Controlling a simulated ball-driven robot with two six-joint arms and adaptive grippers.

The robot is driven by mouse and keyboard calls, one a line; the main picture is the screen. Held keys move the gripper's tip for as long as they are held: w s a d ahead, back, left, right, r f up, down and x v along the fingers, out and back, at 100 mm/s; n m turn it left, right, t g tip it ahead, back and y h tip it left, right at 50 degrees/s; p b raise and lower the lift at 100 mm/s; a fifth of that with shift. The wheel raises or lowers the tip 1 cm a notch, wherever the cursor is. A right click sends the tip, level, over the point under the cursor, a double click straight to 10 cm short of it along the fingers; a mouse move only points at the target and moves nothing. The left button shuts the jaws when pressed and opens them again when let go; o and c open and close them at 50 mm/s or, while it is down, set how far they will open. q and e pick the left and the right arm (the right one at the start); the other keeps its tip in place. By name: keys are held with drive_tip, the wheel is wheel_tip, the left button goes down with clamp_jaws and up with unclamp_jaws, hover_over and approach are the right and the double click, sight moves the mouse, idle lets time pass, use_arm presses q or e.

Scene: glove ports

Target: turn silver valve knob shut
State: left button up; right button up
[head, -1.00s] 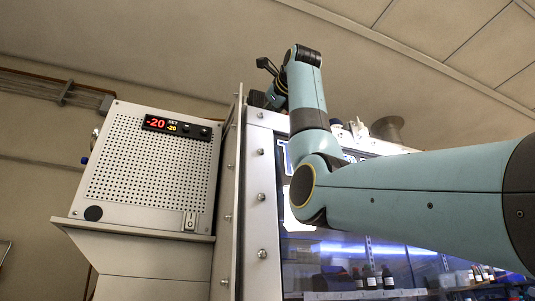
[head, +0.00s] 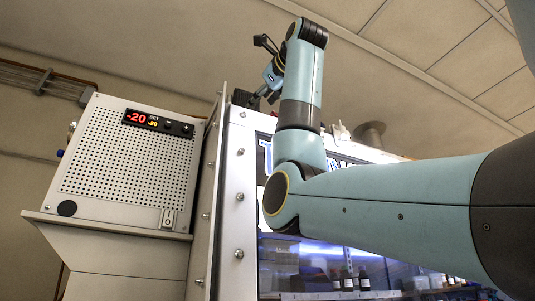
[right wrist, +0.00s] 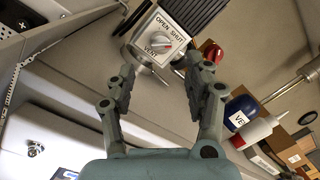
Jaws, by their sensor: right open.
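In the right wrist view, a silver-grey valve block (right wrist: 158,38) carries a plate marked OPEN, SHUT and VENT, with a small red mark on its face. In the head view my right gripper (head: 258,70) is raised near the top edge of the cabinet; the valve cannot be made out there. My left gripper is not in view.
Black fins (right wrist: 192,12) stand beside the valve. A perforated control box (head: 130,155) stands left of the glass-fronted cabinet (head: 238,200).

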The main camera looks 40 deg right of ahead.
drive_tip(key=v, duration=0.4)
drive_tip(key=shift+f, duration=0.1)
idle(0.5)
